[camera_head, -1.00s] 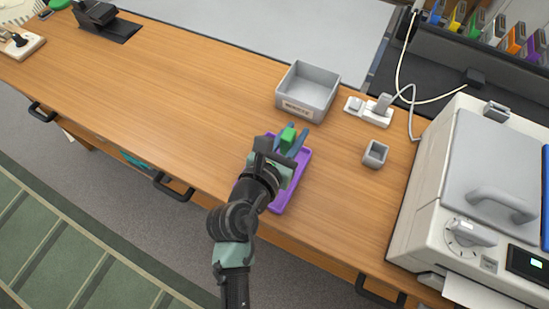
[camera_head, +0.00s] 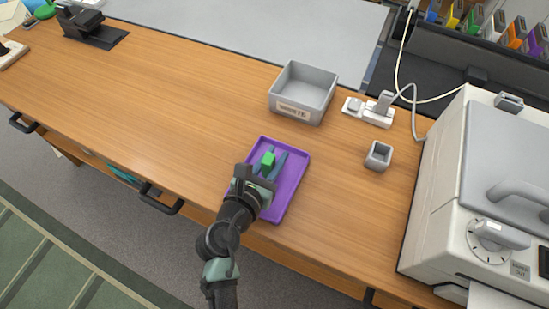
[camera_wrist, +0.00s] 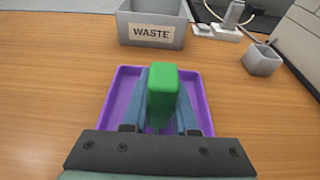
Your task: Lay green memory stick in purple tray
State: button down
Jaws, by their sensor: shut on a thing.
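The green memory stick (camera_head: 268,159) is held between the blue-grey fingers of my gripper (camera_head: 271,163). It also shows in the wrist view (camera_wrist: 162,92), with my gripper (camera_wrist: 160,105) shut on its sides. The purple tray (camera_head: 292,182) lies on the wooden counter beneath my gripper. In the wrist view the tray's rim (camera_wrist: 201,104) shows around the fingers. The stick appears over the tray; its gap above the tray floor is hard to judge. My gripper hides the near part of the tray.
A grey bin marked WASTE (camera_head: 294,108) stands behind the tray. A small grey cup (camera_head: 378,156) and a white power strip (camera_head: 369,111) are to the right. A large white machine (camera_head: 470,200) fills the right side. The counter left of the tray is clear.

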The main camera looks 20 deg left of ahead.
jog(key=c, duration=0.7)
grip_release()
jog(key=shift+r, duration=0.15)
jog(key=p+v, duration=0.1)
jog(key=v, duration=1.1)
